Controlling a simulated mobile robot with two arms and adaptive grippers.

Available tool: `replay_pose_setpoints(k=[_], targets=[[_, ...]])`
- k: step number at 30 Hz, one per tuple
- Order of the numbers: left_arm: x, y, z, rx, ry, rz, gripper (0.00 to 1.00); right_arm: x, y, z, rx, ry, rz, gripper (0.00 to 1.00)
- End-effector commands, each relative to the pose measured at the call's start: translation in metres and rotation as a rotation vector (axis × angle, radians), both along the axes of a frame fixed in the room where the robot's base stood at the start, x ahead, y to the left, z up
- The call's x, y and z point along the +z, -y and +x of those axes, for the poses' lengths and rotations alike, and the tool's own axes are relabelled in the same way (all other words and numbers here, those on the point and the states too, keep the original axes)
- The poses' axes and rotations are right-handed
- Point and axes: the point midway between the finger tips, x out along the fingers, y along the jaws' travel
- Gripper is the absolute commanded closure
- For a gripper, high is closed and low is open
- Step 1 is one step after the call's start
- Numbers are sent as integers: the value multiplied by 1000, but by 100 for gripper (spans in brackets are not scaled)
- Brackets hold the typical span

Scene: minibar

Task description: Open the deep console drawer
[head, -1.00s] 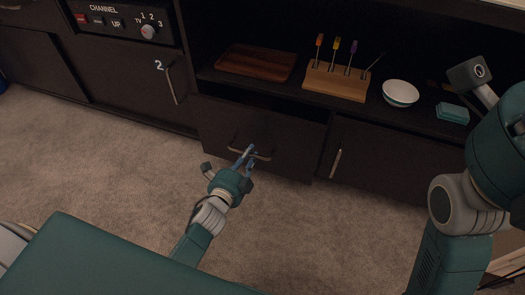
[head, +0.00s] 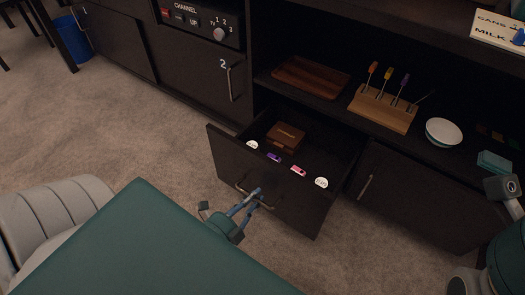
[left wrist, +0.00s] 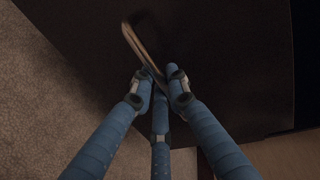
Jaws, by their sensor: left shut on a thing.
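The deep console drawer (head: 228,159) is pulled well out of the dark console in the head view. Inside it are a brown wooden box (head: 285,134), a purple item (head: 274,157), a pink item (head: 298,171) and two white round pieces (head: 321,182). My left gripper (head: 252,199) is shut on the drawer's bar handle (head: 241,189). The left wrist view shows the blue fingers (left wrist: 160,85) closed around the handle (left wrist: 132,40) against the dark drawer front.
Above the drawer, a shelf holds a wooden board (head: 310,77), a block with several colored-handled tools (head: 383,108), a white bowl (head: 444,132) and a teal box (head: 494,162). A closed cabinet door (head: 415,190) stands right of the drawer.

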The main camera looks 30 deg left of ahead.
Motion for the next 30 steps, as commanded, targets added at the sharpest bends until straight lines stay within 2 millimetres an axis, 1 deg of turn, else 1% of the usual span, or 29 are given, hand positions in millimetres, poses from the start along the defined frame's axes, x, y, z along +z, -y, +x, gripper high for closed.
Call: replay_pose_setpoints(k=[1, 3, 9, 24, 25, 27, 30], targets=[[2, -1, -7, 2, 0, 0, 100, 0, 0, 0, 1, -4, 1, 60], [2, -2, -13, 2, 1, 0, 100, 0, 0, 0, 1, -7, 1, 60], [1, -2, -25, 2, 2, -1, 100, -2, 1, 1, 1, -18, 3, 60], [1, -3, -28, 3, 3, 0, 100, -4, 0, 2, 1, -23, 1, 60], [1, -3, -28, 3, 3, 0, 80, -4, 0, 2, 1, -23, 1, 60], [1, -3, -28, 3, 3, 0, 68, -4, 0, 2, 1, -23, 1, 60], [1, -2, -28, 2, 2, 0, 68, -4, 1, 2, 1, -23, 1, 60]])
